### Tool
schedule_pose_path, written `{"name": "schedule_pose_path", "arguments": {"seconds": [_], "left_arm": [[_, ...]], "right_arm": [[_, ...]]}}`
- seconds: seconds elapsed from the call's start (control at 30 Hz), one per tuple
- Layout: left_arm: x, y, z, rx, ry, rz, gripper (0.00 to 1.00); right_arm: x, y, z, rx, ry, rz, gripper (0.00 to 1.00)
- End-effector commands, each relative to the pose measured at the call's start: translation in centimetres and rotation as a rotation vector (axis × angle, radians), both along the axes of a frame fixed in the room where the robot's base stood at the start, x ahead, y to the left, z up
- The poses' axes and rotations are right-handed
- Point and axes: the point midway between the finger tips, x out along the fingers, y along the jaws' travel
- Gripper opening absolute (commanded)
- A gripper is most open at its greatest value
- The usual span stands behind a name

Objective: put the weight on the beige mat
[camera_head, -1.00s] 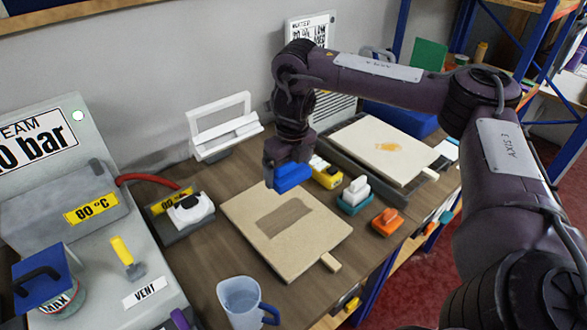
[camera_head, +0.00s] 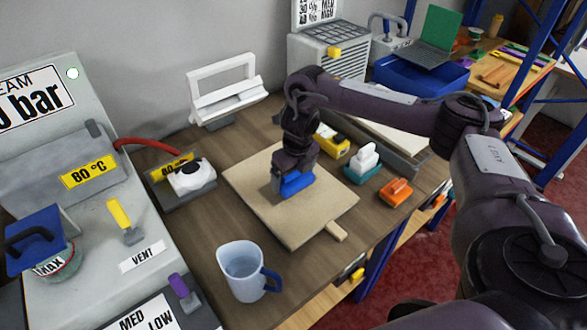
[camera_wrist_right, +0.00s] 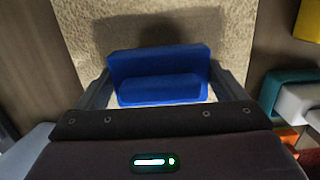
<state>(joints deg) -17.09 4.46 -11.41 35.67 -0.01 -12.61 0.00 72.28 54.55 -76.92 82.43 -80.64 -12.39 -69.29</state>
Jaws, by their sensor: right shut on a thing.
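The beige mat (camera_head: 315,222) lies flat on the wooden table, with a small tab at its front right corner. My right gripper (camera_head: 294,176) is above the middle of the mat, shut on the blue weight (camera_head: 296,186). The wrist view shows the blue weight (camera_wrist_right: 160,72) between the two fingers of the right gripper (camera_wrist_right: 162,92), with the beige mat (camera_wrist_right: 85,25) beneath and a dark shadow beside it. The weight is low over the mat; I cannot tell if it touches. My left gripper is not in view.
A blue-handled jug (camera_head: 243,271) stands at the mat's front left. A white-and-black device (camera_head: 190,175) is to its left. A teal-and-white block (camera_head: 363,163), an orange block (camera_head: 396,192) and a yellow block (camera_head: 331,140) are to its right.

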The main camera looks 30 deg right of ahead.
Motion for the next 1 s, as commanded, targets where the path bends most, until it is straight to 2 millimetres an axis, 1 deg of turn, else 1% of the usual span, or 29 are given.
{"name": "schedule_pose_path", "arguments": {"seconds": [0.1, 0.2, 0.53, 0.57, 0.6, 0.63, 0.83, 0.9, 0.97, 1.0], "left_arm": [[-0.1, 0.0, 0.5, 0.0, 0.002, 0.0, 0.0], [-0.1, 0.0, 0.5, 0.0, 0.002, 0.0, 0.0], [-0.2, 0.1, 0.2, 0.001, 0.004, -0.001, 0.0], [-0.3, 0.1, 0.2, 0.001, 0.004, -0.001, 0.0], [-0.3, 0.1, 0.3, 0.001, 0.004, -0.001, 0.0], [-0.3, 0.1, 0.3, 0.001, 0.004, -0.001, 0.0], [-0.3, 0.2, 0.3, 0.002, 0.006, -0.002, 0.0], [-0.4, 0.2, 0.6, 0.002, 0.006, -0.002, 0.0], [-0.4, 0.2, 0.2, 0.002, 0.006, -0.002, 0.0], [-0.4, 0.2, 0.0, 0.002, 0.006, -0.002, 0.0]], "right_arm": [[0.1, 0.0, -1.1, 0.001, -0.004, -0.002, 0.2], [0.2, 0.0, -1.7, 0.001, -0.006, -0.001, 0.2], [0.2, 0.0, -2.1, 0.002, -0.006, -0.001, 0.2], [0.0, 0.0, -2.3, -0.001, 0.0, 0.0, 0.93], [0.0, 0.0, -2.3, -0.001, 0.0, 0.0, 0.98], [0.0, 0.0, -2.3, -0.001, 0.0, 0.0, 1.0], [0.0, 0.0, -2.2, -0.001, 0.0, 0.0, 1.0], [0.0, 0.0, -1.8, -0.001, 0.0, -0.001, 1.0], [0.0, 0.0, -1.6, 0.0, -0.001, -0.001, 1.0], [0.0, 0.0, -1.1, 0.001, -0.003, -0.001, 1.0]]}}
